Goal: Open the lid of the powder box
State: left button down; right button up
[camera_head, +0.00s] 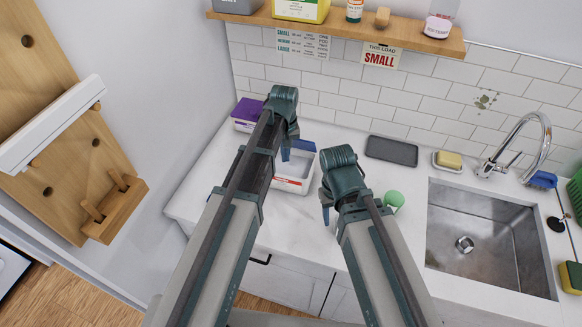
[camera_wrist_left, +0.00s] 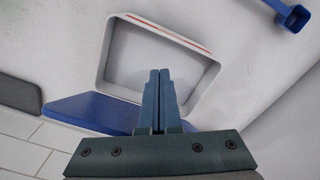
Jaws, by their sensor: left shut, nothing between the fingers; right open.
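The powder box (camera_head: 290,186) is a white box with a red-marked label on the counter; it also shows in the left wrist view (camera_wrist_left: 101,55). Its blue lid (camera_head: 304,145) stands swung back at the wall side, and the lid also shows in the left wrist view (camera_wrist_left: 90,112). The box's pale inside is exposed. My left gripper (camera_head: 286,154) is shut and empty, with its fingers (camera_wrist_left: 159,72) over the box opening near the lid side. Whether it touches the lid is unclear. My right gripper (camera_head: 325,214) is open, right of the box and apart from it.
A purple-lidded box (camera_head: 246,113) stands behind left. A dark tray (camera_head: 391,150), green object (camera_head: 394,199), sponge dish (camera_head: 448,161) and sink (camera_head: 485,235) are to the right. A shelf (camera_head: 350,30) hangs above.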

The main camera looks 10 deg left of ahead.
pick_arm(q)
jog(key=shift+w+d, duration=0.2)
jog(key=shift+w, duration=0.95)
jog(key=shift+w+d, duration=0.15)
jog(key=shift+w, duration=1)
jog(key=shift+w+d, duration=0.2)
jog(key=shift+w, duration=0.95)
jog(key=s+r+p, duration=0.1)
jog(key=r+p, duration=0.2)
jog(key=s+r+p, duration=0.1)
jog(key=r+p, duration=0.2)
jog(key=s+r+p, duration=0.1)
jog(key=r+p, duration=0.3)
jog(key=shift+s+a+r, duration=0.1)
jog(key=shift+s+a, duration=0.05)
jog(key=shift+a, duration=0.1)
pick_arm(e)
notch_tip(320, 180, up, 10)
jog(key=shift+s, duration=0.1)
